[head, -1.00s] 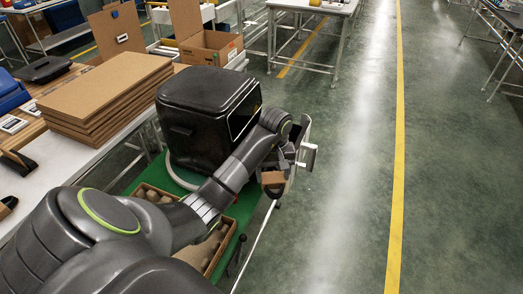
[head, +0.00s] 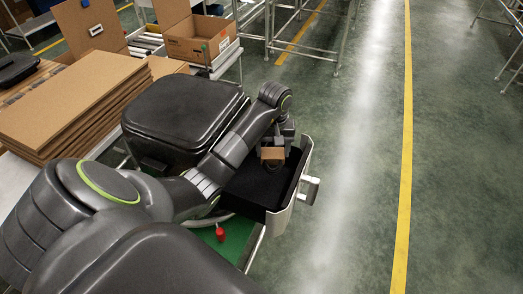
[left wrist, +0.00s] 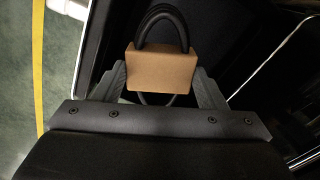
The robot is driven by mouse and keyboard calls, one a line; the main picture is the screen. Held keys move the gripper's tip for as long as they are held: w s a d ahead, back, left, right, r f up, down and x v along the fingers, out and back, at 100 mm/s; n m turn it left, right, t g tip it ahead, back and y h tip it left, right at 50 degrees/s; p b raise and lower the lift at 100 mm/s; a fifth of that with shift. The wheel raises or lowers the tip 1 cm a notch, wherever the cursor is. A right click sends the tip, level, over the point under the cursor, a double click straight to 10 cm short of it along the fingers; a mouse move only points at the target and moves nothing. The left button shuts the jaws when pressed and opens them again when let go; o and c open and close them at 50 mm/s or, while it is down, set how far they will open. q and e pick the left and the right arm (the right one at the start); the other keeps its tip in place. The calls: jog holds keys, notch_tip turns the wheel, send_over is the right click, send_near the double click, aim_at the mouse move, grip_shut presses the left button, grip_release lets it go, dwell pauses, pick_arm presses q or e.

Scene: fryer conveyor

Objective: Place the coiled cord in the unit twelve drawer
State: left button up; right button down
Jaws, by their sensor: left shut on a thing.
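The coiled cord is black with a tan sleeve around it (head: 272,153); in the left wrist view the sleeve (left wrist: 162,68) sits between the fingers and dark loops (left wrist: 162,20) stick out beyond it. My left gripper (head: 274,146) is shut on the sleeve. It holds the cord over the open drawer (head: 303,178), which has a dark inside and a pale front with a handle. The drawer extends from the right side of the black unit (head: 185,112). The cord's lower loop hangs at the drawer's inside; whether it touches the bottom I cannot tell. My right gripper is not in view.
Flat cardboard sheets (head: 75,100) are stacked left of the unit. A red object (head: 220,234) is on the green surface (head: 236,240) in front. The floor to the right is clear, with a yellow line (head: 403,180).

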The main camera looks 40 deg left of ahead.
pick_arm(q)
notch_tip(320, 180, down, 13)
jog(key=b, duration=1.2)
jog(key=shift+f, duration=0.35)
jog(key=shift+f+b, duration=0.4)
jog(key=shift+f, duration=1.6)
jog(key=shift+f, duration=0.1)
jog(key=o, duration=1.2)
jog(key=shift+s, duration=0.1)
jog(key=shift+o, duration=0.2)
